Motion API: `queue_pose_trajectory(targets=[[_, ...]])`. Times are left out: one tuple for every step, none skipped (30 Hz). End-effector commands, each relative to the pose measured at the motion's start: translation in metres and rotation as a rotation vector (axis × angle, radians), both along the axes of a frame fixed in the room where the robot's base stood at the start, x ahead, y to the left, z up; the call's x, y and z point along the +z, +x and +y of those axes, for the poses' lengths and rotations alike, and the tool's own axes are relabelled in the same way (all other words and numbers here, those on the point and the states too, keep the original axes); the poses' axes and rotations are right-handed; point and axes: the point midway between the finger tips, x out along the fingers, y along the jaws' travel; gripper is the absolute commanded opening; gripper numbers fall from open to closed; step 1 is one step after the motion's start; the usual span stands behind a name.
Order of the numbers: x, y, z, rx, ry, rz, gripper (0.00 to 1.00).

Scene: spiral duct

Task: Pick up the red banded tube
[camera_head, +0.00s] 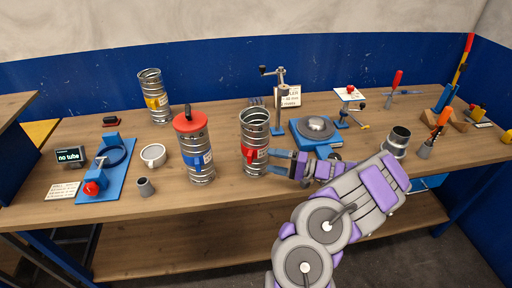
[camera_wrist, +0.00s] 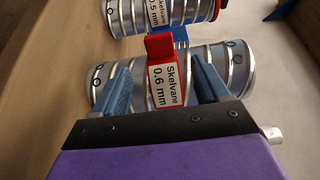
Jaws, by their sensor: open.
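The red banded tube (camera_head: 254,130) is a ridged metal cylinder with a red band and a white label. It stands upright and open-topped on the bench. In the wrist view, the tube (camera_wrist: 100,84) lies across the picture, and its label reads "Skelvane 0.6 mm". My gripper (camera_head: 281,162) is open at the tube's right side, low on it. In the wrist view, the blue fingers of my gripper (camera_wrist: 164,84) are apart, one on each side of the red band, over the ridges. I cannot tell whether they touch the tube.
A red-capped tube with a blue band (camera_head: 201,160) stands close left of the red banded tube. A yellow banded tube (camera_head: 153,95) is farther back left. A blue-based round device (camera_head: 316,131) and a hand-crank stand (camera_head: 278,105) are behind my gripper. A short metal collar (camera_head: 397,141) stands to the right.

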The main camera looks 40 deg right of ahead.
Motion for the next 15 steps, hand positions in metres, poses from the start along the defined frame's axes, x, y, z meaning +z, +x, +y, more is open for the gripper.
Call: queue_pose_trajectory(targets=[[0.001, 0.007, 0.008, 0.004, 0.000, -0.002, 0.74], [0.001, 0.011, 0.011, 0.005, 0.001, -0.003, 0.74], [0.002, 0.015, 0.015, 0.005, 0.001, -0.003, 0.74], [0.001, 0.018, 0.017, 0.005, 0.000, -0.002, 0.74], [0.001, 0.021, 0.018, 0.004, 0.000, -0.001, 0.74], [0.001, 0.023, 0.020, 0.003, -0.001, -0.001, 0.74], [0.001, 0.024, 0.020, 0.002, -0.001, -0.001, 0.74], [0.001, 0.025, 0.020, 0.002, -0.001, -0.001, 0.74], [0.001, 0.027, 0.020, 0.002, 0.001, -0.001, 0.74], [0.000, 0.028, 0.020, 0.002, 0.001, -0.001, 0.74], [-0.001, 0.030, 0.021, 0.002, 0.001, 0.000, 0.74], [-0.002, 0.034, 0.021, 0.002, 0.003, -0.001, 0.74], [-0.003, 0.037, 0.023, 0.003, 0.003, -0.001, 0.74], [-0.004, 0.042, 0.025, 0.004, 0.004, 0.000, 0.74], [-0.005, 0.048, 0.027, 0.005, 0.003, 0.001, 0.74]])
